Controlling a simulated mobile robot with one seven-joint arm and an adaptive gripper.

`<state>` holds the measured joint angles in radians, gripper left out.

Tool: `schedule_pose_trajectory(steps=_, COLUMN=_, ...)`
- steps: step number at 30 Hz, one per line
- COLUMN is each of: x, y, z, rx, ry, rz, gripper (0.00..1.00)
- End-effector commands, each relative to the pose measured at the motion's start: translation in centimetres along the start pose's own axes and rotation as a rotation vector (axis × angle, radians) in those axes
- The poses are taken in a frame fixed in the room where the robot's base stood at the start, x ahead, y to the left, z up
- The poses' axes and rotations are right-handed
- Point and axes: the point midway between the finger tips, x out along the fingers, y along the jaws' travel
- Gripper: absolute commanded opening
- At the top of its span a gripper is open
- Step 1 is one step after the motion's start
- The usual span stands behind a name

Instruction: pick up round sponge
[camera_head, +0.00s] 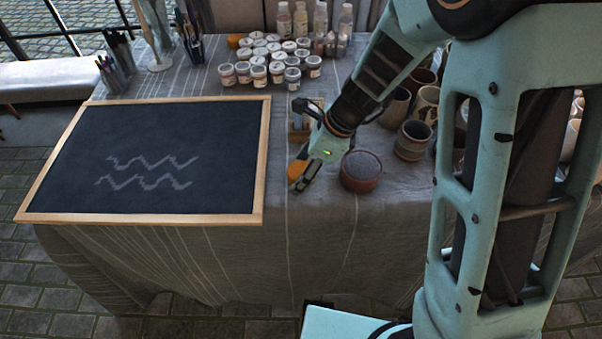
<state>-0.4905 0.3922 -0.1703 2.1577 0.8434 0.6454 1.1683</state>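A small rounded orange thing (296,171), which looks like the round sponge, shows on the grey cloth at the front middle, just right of the chalkboard frame. My gripper (301,146) is tilted down over this spot. Its two dark fingers look spread apart, one towards the back and one towards the front. The front finger overlaps the orange thing and hides part of it. I cannot tell whether they touch. A second rounded orange thing (236,41) lies at the back, left of the paint jars.
A framed chalkboard (215,185) with wavy chalk lines fills the left front. A reddish-brown bowl (360,183) stands close right of my gripper. A wooden block (299,134) is behind it. Paint jars (258,77) and clay pots (412,141) crowd the back and right.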

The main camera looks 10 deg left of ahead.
Motion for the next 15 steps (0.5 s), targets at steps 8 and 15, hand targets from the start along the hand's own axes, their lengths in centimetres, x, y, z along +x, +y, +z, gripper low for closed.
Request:
schedule_pose_trajectory(steps=8, x=-0.03, y=0.0, z=-0.01, rx=0.0, ry=0.0, rz=0.0, gripper=0.31)
schedule_pose_trajectory(steps=15, x=-0.05, y=0.0, z=-0.01, rx=0.0, ry=0.0, rz=0.0, gripper=0.3)
